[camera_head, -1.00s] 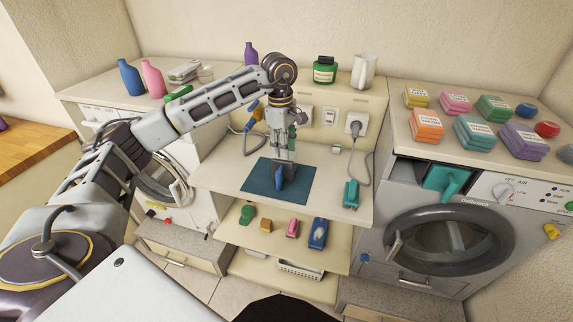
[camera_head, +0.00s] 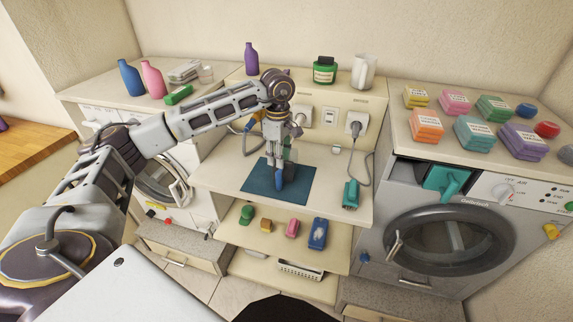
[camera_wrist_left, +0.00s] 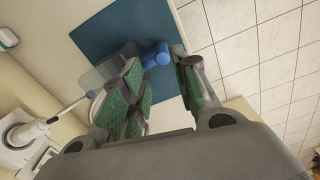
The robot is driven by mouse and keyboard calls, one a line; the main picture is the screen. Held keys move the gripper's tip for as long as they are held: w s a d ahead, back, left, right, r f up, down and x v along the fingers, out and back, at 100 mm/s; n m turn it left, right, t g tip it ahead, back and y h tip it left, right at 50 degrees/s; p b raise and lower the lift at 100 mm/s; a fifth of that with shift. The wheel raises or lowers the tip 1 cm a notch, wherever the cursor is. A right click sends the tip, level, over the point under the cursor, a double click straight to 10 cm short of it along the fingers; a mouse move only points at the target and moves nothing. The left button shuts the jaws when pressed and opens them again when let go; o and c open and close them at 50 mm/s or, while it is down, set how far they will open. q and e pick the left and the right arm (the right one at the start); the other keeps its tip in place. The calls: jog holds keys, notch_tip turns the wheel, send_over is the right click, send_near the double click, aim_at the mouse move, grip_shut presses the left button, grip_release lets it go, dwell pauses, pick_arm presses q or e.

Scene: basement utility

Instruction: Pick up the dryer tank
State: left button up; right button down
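A clear tank with a blue end, which I take to be the dryer tank, sits on the dark teal mat (camera_head: 254,180) on the middle counter. In the head view its blue end (camera_head: 280,180) shows just below my left gripper (camera_head: 279,164). In the left wrist view the blue end (camera_wrist_left: 155,55) lies beyond the gap between my green-padded fingers (camera_wrist_left: 168,88). The clear body is partly hidden behind the left-hand finger. The fingers stand apart, and I see no grip on the tank. My right gripper is not in view.
A teal device (camera_head: 350,195) stands right of the mat. Small coloured items sit on the shelf (camera_head: 270,237) below. A wall panel with a plug and cord (camera_head: 356,125) is behind. The dryer at right has a teal drawer front (camera_head: 447,180).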

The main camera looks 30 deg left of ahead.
aim_at(279, 172)
pick_arm(q)
jog(key=shift+f, duration=2.05)
jog(key=shift+f, duration=0.1)
jog(key=shift+s+f+p, duration=0.2)
jog(key=shift+f+p, duration=0.25)
jog(key=shift+f, duration=2.05)
grip_shut()
